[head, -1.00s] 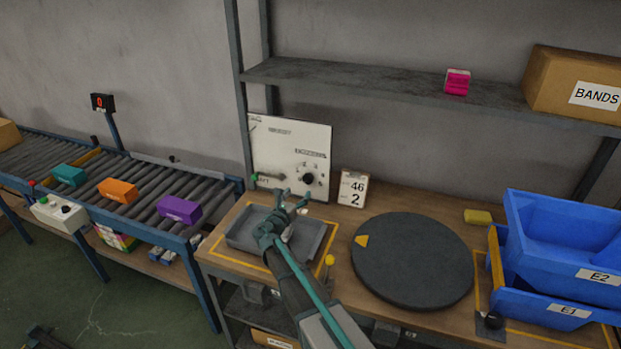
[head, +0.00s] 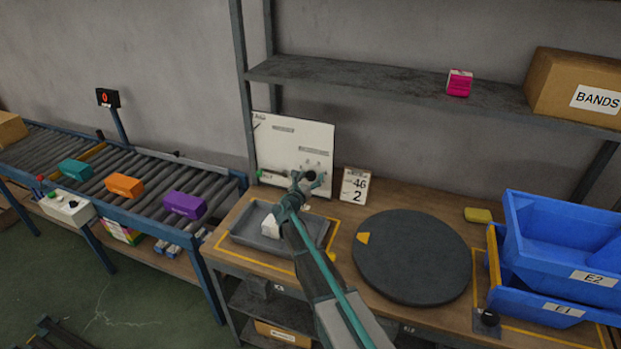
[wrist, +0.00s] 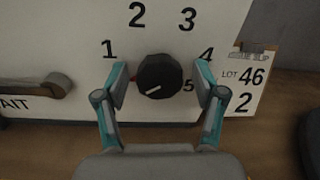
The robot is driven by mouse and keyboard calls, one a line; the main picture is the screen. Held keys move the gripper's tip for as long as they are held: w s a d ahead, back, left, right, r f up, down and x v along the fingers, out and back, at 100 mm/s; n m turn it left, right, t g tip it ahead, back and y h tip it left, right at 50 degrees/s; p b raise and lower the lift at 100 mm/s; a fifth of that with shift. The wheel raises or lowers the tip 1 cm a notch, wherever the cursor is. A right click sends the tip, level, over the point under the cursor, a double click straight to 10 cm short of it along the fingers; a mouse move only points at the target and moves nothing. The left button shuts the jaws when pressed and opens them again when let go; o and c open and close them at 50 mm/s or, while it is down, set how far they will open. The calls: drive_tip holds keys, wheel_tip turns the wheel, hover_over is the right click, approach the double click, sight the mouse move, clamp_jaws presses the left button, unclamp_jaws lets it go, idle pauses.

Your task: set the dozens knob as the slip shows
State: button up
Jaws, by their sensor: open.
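The dozens knob (wrist: 158,75) is a dark round dial on a white panel (head: 285,140), with the numbers 1 to 5 around it. A pale line on its face slants to the lower left, and a small red mark shows at its left edge, below the 1. My gripper (wrist: 160,78) is open, with one teal finger on each side of the knob; I cannot tell whether either touches it. In the head view my gripper (head: 308,181) covers most of the knob. The slip (wrist: 245,90) right of the panel reads "LOT 46" and "2".
A lever (wrist: 40,92) sticks out left of the knob, above partly cut lettering "AIT". A grey tray (head: 250,243) with a white item, a dark turntable (head: 412,285) and blue bins (head: 560,235) stand on the bench. A shelf (head: 380,84) runs above.

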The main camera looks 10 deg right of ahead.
drive_tip(key=c, duration=1.2)
drive_tip(key=shift+o, duration=0.2)
drive_tip(key=shift+f, duration=0.1)
drive_tip(key=shift+b, duration=0.5)
drive_tip(key=shift+f+m+b, duration=0.2)
drive_tip(key=shift+m+b, duration=0.3)
drive_tip(key=shift+b, duration=0.5)
drive_tip(key=m+b, duration=0.3)
drive_tip(key=b, duration=0.3)
drive_tip(key=shift+f, duration=0.15)
drive_tip(key=m+b, duration=0.6)
drive_tip(key=b, duration=0.4)
drive_tip(key=shift+y, duration=0.3)
drive_tip(key=m+b, duration=0.5)
drive_tip(key=b, duration=0.3)
drive_tip(key=shift+a, duration=0.1)
drive_tip(key=m+b, duration=0.2)
drive_tip(key=r+m+b, duration=0.1)
drive_tip(key=m+b, duration=0.1)
drive_tip(key=shift+y+b, duration=0.35)
drive_tip(key=shift+y, duration=0.05)
